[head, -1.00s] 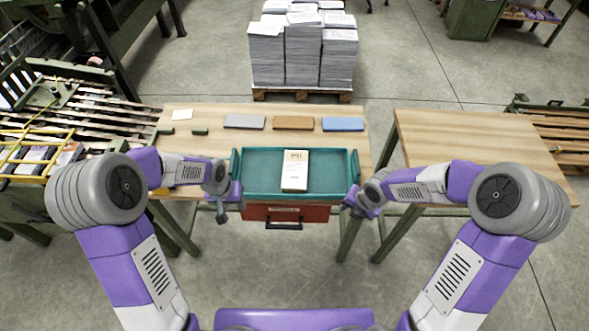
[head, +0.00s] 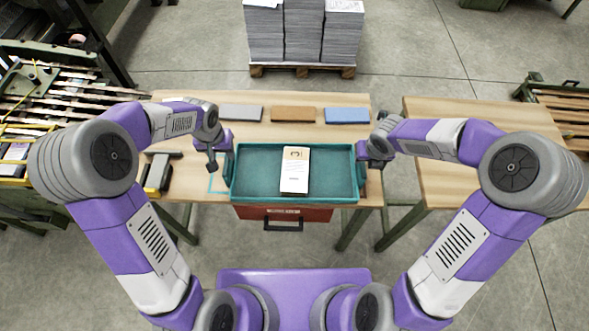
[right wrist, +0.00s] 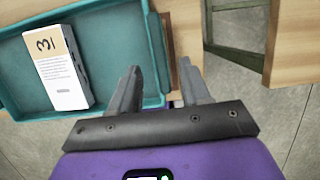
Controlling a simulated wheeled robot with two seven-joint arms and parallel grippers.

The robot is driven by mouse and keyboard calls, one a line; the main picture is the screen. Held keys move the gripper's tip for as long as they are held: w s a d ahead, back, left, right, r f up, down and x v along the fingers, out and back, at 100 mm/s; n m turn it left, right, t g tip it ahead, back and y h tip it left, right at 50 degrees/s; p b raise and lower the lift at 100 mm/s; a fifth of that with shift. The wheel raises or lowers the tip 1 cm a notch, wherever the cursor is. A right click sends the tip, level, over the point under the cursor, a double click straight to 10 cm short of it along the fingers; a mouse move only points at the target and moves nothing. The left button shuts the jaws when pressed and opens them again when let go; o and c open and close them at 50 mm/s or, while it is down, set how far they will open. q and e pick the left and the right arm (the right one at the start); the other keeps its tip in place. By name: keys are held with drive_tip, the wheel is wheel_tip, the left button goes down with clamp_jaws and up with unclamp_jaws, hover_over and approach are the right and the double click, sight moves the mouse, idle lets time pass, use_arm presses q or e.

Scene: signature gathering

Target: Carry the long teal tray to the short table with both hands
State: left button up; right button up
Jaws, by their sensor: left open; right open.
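The long teal tray (head: 240,176) lies on a wooden table (head: 384,104), its front edge near the table's front edge. A white and tan booklet stack (head: 295,170) lies in it. My left gripper (head: 213,163) is open beside the tray's left end. My right gripper (head: 374,158) is open at the right end. In the right wrist view its fingers (right wrist: 158,64) lie on either side of the tray's right wall (right wrist: 154,45); I cannot tell whether they touch it. A second wooden table (head: 450,180) stands to the right, partly hidden by my right arm.
Grey (head: 240,113), brown (head: 293,114) and blue (head: 347,115) blocks lie behind the tray. A red drawer (head: 285,213) hangs below. A gap separates the tables. A pallet of paper stacks (head: 303,40) stands behind.

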sight(226, 160)
use_arm(q)
drive_tip(key=f, duration=0.2)
drive_tip(key=w+f, duration=0.1)
drive_tip(key=f, duration=0.4)
drive_tip(key=shift+w+f, duration=0.15)
drive_tip(key=shift+f, duration=0.05)
use_arm(e)
drive_tip(key=x, duration=0.7)
drive_tip(key=shift+w+f, duration=0.2)
use_arm(q)
clamp_jaws()
use_arm(e)
clamp_jaws()
use_arm(q)
drive_tip(key=shift+r, duration=0.1)
